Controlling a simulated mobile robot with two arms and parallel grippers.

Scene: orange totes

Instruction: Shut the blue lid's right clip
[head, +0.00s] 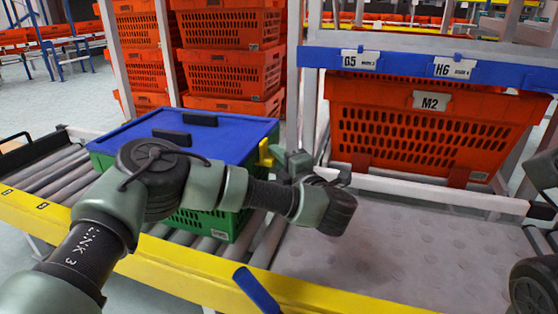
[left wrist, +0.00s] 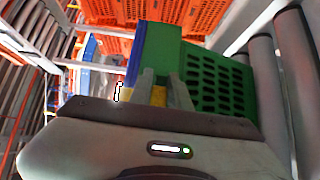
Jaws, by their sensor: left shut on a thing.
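A green crate (head: 216,222) with a blue lid (head: 165,128) sits on the roller conveyor. The lid has two dark handles on top. A yellow clip (head: 266,153) shows at the lid's right edge in the head view. My left gripper (head: 285,163) reaches over the front of the crate to this clip. In the left wrist view, the gripper's fingers (left wrist: 164,90) are shut on the yellow clip (left wrist: 158,97), beside the green crate wall (left wrist: 205,80). The fingers hide part of the clip, so I cannot tell whether it is latched. My right gripper is not visible.
A grey dimpled table (head: 390,255) lies right of the rollers, bare. An orange tote (head: 430,130) marked M2 stands behind it on a rack. Stacked orange totes (head: 228,70) stand behind the crate. A blue lever (head: 258,290) sticks up at the yellow front rail.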

